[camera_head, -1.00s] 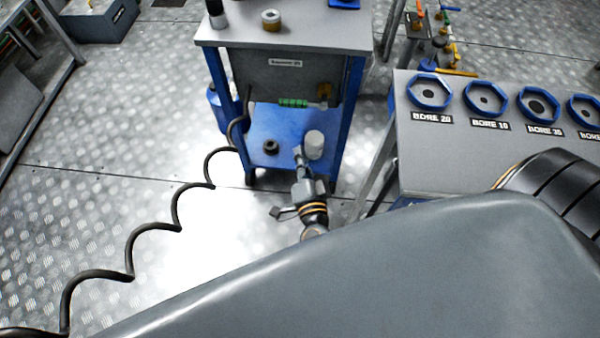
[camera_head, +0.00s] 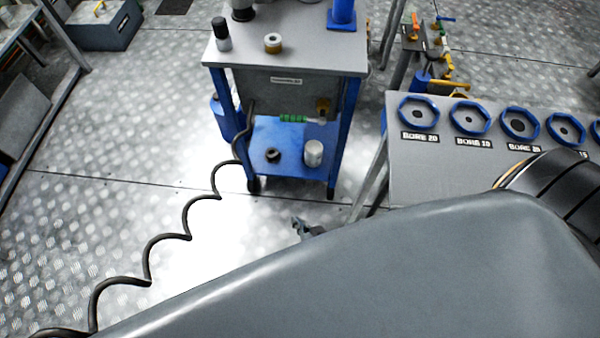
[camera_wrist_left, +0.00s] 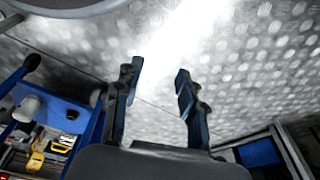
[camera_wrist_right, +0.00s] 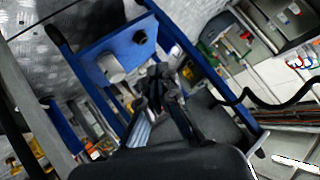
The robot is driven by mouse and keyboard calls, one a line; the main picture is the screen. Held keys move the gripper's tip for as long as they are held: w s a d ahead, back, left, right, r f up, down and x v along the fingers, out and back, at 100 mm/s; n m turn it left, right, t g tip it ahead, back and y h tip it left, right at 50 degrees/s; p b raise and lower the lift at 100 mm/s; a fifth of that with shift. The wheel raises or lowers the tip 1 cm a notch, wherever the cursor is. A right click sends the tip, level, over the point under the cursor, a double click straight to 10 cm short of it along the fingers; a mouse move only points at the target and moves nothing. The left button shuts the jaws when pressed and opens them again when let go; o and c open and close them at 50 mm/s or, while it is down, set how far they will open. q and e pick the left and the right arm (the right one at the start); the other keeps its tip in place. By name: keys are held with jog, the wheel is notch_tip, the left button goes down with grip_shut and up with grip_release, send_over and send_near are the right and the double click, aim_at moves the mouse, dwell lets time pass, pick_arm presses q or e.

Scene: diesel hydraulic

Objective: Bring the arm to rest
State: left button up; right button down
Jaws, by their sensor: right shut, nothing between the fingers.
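My right gripper (camera_head: 301,226) shows only as a small part above the edge of my own grey body in the head view, in front of the blue cart. In the right wrist view its fingers (camera_wrist_right: 157,80) are together with nothing between them. The blue cart's lower shelf lies beyond them in that view. My left gripper (camera_wrist_left: 158,84) is in the left wrist view only. Its two fingers are apart and empty, with bare metal floor behind them. The left arm is not visible in the head view.
The blue cart (camera_head: 290,137) has a grey top (camera_head: 325,52) and a white cylinder (camera_head: 313,153) on its lower shelf. A coiled black hose (camera_head: 190,235) runs over the floor. A grey bench (camera_head: 430,175) with blue bore rings stands right. The floor at left is mostly clear.

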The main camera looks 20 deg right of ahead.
pick_arm(q)
jog(key=shift+r, duration=0.2)
pick_arm(e)
jog(key=shift+s+f+g, duration=0.4)
jog(key=shift+s+f, duration=0.15)
jog(key=shift+s+n, duration=0.1)
jog(key=shift+n, duration=0.2)
pick_arm(q)
jog(key=s+a+f+p, duration=0.1)
jog(key=s+f, duration=0.3)
jog(key=s, duration=0.4)
jog(key=s+a+f+g+p, duration=0.1)
jog(key=s+f+p, duration=0.3)
jog(key=s, duration=0.4)
jog(key=shift+a+f+p, duration=0.35)
jog(key=shift+a, duration=0.1)
pick_arm(e)
jog(key=s+d+f+n+g, duration=0.2)
jog(key=s+d+f+g, duration=0.1)
jog(key=s, duration=0.5)
jog(key=s+d+f+n+g+h, duration=0.1)
jog(key=s+d+f+n+g, duration=0.1)
jog(key=s, duration=0.7)
jog(key=s+d+f+n+g, duration=0.2)
jog(key=s+d+f+g, duration=0.2)
jog(key=s+f, duration=0.2)
jog(key=s, duration=0.2)
jog(key=shift+s+d+g, duration=0.3)
jog(key=shift+s, duration=0.05)
